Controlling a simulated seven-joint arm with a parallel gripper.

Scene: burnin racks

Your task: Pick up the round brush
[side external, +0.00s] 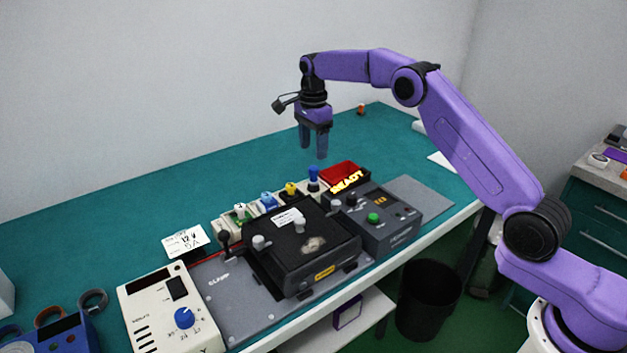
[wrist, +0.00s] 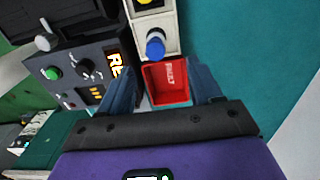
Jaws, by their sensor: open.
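I cannot make out a round brush for certain in either view. A small orange-brown object (side external: 361,109) stands far back on the teal bench, too small to identify. My gripper (side external: 313,150) is open and empty, pointing down above the back of the bench, clear of the surface. In the wrist view, the two fingers of my gripper (wrist: 163,84) are spread apart, with the red FAULT bin (wrist: 168,83) showing between them, below. The red bin also shows in the side view (side external: 340,172).
A black clamp fixture (side external: 305,245) and a grey control box (side external: 378,220) with a green button stand in front. Cream meter (side external: 172,310) and blue box (side external: 52,335) are at left. Coloured-knob blocks, including a blue knob (wrist: 155,44), line the back. The rear bench is mostly clear.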

